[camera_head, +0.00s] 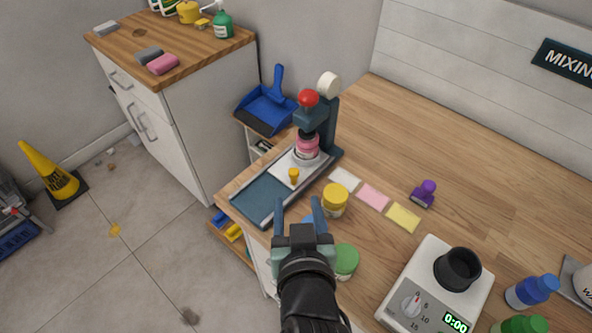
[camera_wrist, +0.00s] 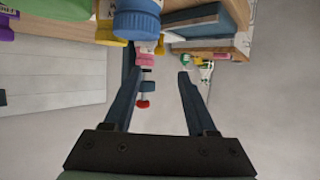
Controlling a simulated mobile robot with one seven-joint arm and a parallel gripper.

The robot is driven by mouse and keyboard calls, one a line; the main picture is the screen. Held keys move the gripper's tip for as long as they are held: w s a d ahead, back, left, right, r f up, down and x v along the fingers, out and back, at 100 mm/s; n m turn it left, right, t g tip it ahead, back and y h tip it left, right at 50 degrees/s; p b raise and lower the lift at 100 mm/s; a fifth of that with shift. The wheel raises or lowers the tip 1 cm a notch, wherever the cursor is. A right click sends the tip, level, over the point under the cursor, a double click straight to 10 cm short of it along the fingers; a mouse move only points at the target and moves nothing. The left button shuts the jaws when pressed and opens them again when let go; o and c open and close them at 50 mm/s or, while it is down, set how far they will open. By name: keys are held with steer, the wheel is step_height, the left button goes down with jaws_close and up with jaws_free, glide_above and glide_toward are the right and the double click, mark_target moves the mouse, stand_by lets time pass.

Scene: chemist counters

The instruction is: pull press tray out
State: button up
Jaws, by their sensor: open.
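The press (camera_head: 316,121) stands near the counter's left edge, dark teal with a red knob on top and a white round wheel. Its pale tray (camera_head: 281,167) lies on the dark teal base plate (camera_head: 256,196) and bears a small yellow knob (camera_head: 293,174). A pink jar (camera_head: 307,144) sits under the press head, at the back of the tray. My gripper (camera_head: 298,204) is open and empty, in front of the tray and apart from the yellow knob. In the wrist view the press's red knob (camera_wrist: 142,104) shows between my open fingers (camera_wrist: 160,75).
A yellow-lidded jar (camera_head: 335,197) and a green-lidded jar (camera_head: 346,260) stand close to my gripper's right. A blue dustpan (camera_head: 268,107) is behind the press.

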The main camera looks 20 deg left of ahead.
mark_target(294, 174)
steer(key=x, duration=1)
steer(key=shift+r, duration=0.1)
jaws_close()
stand_by(1.1)
